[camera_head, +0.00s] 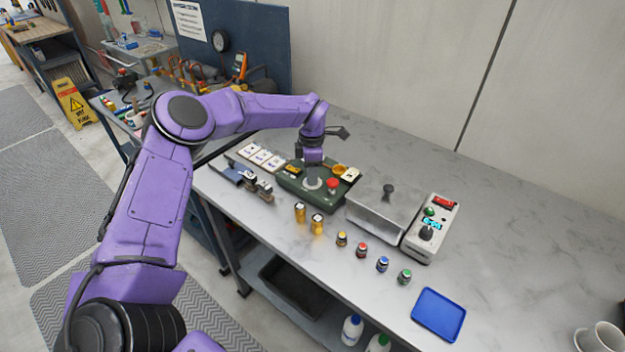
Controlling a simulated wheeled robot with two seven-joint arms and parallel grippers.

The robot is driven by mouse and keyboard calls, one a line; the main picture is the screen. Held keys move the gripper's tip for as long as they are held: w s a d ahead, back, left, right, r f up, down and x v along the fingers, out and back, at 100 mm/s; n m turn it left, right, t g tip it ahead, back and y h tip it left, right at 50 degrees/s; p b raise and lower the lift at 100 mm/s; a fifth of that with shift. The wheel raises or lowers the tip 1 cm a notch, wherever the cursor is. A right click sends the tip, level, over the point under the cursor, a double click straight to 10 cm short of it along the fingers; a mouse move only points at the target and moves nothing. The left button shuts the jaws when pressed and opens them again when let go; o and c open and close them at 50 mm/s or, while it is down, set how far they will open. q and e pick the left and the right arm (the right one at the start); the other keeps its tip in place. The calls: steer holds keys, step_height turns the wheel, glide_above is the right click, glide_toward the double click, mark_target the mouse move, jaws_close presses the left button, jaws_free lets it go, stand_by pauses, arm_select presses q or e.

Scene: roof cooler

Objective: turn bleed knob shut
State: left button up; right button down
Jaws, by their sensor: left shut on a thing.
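My left gripper (313,177) points down onto the unit's top, over a pale round plate (314,185). It is shut on what appears to be the bleed knob, which the fingers mostly hide. I cannot tell the knob's angle. A red mushroom-shaped button (333,184) sits on the unit just right of the gripper. My right gripper is not in view.
A metal lidded box (382,213) and a grey control box (429,235) stand to the right. Two brass cylinders (317,223) and several small capped bottles (383,264) stand in front. A blue tray (438,314) lies near the front edge. The right of the bench is mostly clear.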

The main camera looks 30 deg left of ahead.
arm_select(q)
steer(key=n+b, duration=0.1)
steer(key=n, duration=0.1)
steer(key=n+b, duration=0.3)
steer(key=n, duration=0.1)
steer(key=shift+s+f+b, duration=0.1)
steer(key=shift+f+b, duration=0.2)
steer(key=shift+b, duration=0.05)
steer(key=n+b, duration=0.3)
steer(key=n, duration=0.2)
steer(key=shift+r, duration=0.15)
steer(key=shift+n, duration=0.3)
steer(key=o, duration=1.1)
steer(key=shift+c, duration=0.2)
step_height(320, 180, up, 11)
steer(key=shift+a+b, duration=0.2)
steer(key=shift+b, duration=0.25)
steer(key=shift+f, duration=0.2)
